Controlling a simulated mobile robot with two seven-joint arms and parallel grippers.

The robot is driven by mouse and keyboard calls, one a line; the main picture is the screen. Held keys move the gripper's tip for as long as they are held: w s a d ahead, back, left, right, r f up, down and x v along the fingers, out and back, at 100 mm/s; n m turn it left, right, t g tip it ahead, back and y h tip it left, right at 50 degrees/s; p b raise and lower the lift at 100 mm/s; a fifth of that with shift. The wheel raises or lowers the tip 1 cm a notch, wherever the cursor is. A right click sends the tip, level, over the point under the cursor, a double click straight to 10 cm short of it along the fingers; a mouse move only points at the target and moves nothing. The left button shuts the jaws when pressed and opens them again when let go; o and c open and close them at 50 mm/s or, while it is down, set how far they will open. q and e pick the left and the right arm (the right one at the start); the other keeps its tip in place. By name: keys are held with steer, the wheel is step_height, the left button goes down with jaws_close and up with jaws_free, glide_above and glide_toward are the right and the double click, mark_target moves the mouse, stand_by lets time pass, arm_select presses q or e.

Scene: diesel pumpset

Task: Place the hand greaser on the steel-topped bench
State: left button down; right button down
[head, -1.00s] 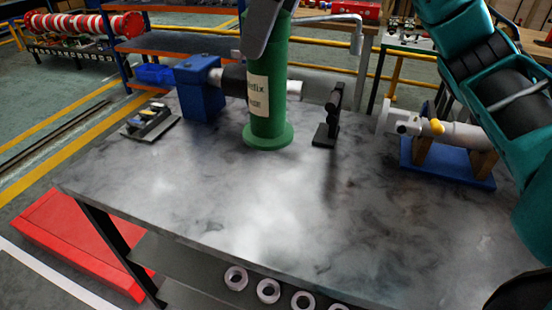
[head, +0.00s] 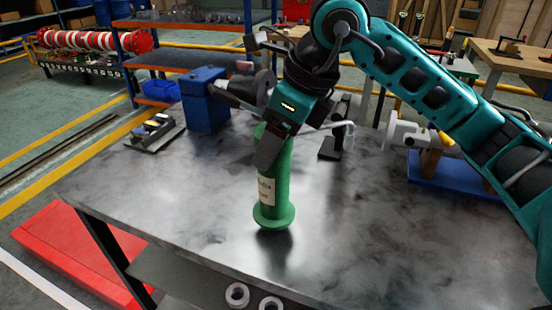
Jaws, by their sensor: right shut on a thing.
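The hand greaser is a green cylinder (head: 275,190) with a pale label, a round foot flange and a bent silver pipe reaching to the right. It is upright over the middle of the steel-topped bench (head: 170,195). My right gripper (head: 268,152) is shut on its upper part, which the fingers partly hide. A dark patch lies on the top just below the flange; I cannot tell whether the flange touches the bench. My left gripper is not in view.
A blue block with a grey cylinder (head: 205,103) and a small dark tray (head: 155,133) stand at the back left. A black stand (head: 331,148) is behind the greaser; a grey fitting on a blue base (head: 455,178) is at right. The front of the top is clear.

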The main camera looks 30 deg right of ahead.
steer(key=shift+f, duration=1.65)
steer(key=shift+b, duration=0.3)
steer(key=shift+f, duration=0.2)
steer(key=shift+c, duration=0.7)
jaws_free()
steer(key=p, duration=0.2)
glide_toward(276, 160)
steer(key=w+d, duration=0.2)
steer(key=shift+s+a+r, duration=0.15)
steer(key=shift+a, duration=0.05)
